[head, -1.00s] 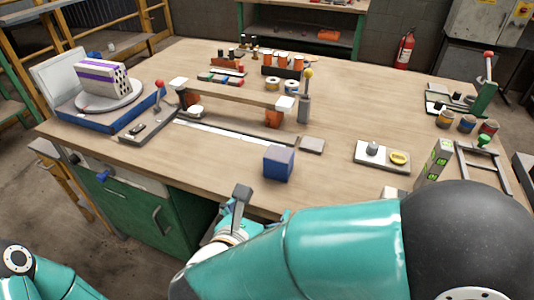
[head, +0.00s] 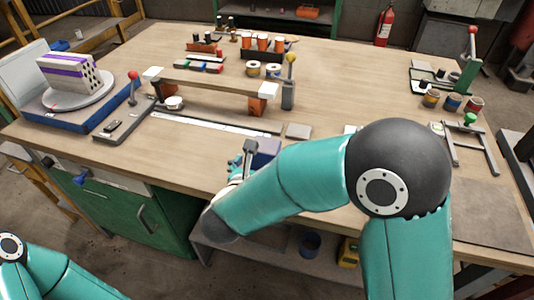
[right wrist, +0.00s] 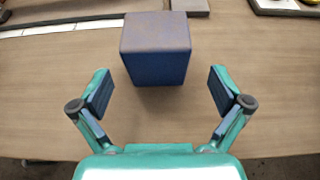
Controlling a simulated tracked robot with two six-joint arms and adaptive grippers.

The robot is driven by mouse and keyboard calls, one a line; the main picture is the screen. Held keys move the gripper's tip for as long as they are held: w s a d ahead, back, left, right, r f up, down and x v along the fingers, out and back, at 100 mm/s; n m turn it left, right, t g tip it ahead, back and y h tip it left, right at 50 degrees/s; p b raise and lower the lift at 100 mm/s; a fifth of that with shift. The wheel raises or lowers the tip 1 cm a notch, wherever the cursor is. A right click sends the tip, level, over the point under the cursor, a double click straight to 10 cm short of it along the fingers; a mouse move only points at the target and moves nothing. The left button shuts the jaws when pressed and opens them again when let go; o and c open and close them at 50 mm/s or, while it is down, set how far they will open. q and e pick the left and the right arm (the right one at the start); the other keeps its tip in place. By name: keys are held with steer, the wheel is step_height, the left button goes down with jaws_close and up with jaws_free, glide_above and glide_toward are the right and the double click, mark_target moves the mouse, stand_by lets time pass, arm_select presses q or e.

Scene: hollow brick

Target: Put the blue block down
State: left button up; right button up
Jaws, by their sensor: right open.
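The blue block (right wrist: 156,58) stands upright on the wooden table, just beyond my right gripper (right wrist: 158,92) in the right wrist view. The gripper's two fingers are spread wide and empty, with the block ahead of the gap and not touching either finger. In the head view the block (head: 265,152) is partly hidden by my right arm, and the right gripper (head: 243,158) shows only in part beside it, at the table's front edge. My left gripper is not in view; only a left arm link shows at the lower left.
A bridge-like wooden beam (head: 208,87) on orange supports stands behind the block. A small grey plate (head: 298,131) lies right of the block. A turntable (head: 78,97) with a perforated brick (head: 68,73) sits at the left. Bare wood lies in front of the long white strip (head: 205,130).

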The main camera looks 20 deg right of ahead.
steer(key=shift+w+d, duration=0.3)
steer(key=shift+w, duration=0.2)
steer(key=p+x, duration=0.1)
steer(key=x, duration=0.3)
steer(key=shift+w+r, duration=0.1)
steer(key=shift+w, duration=0.15)
steer(key=c, duration=1.3)
